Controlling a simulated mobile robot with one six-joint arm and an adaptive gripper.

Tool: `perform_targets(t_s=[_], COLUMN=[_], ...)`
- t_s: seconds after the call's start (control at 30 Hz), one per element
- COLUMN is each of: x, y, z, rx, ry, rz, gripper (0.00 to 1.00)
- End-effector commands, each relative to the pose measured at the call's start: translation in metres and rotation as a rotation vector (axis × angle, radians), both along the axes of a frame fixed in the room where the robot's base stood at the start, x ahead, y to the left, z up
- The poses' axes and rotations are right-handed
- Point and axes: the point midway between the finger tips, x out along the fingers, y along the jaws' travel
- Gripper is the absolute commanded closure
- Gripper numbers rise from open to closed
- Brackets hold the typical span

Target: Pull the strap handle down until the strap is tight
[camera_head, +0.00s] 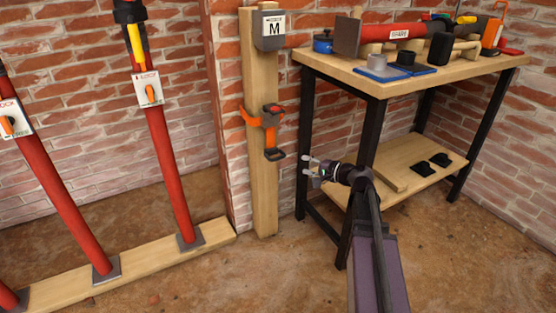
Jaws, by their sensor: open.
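An orange strap (250,117) goes around the upright wooden post (263,190). An orange and dark ratchet body (270,122) sits on the post's front. My gripper (310,167) is open and empty, to the right of the handle and slightly lower in the picture. It appears apart from the handle. Whether the strap is slack or tight cannot be told.
A grey box marked M (270,29) is on the post above the strap. A workbench (440,68) with black legs and several tools stands at right, close to my arm. Red props (165,150) stand on a wooden beam (140,262) at left. Floor before the post is clear.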

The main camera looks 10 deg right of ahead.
Motion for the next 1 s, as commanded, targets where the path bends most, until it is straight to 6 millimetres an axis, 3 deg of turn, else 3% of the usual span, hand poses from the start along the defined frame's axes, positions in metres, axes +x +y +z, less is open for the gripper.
perform_targets(t_s=[0.7, 1.0], x=[0.075, 0.092], y=[0.064, 0.08], z=[-0.022, -0.026], rx=[-0.001, -0.001], ry=[0.0, -0.001], rz=[0.002, 0.001], gripper=[0.46, 0.46])
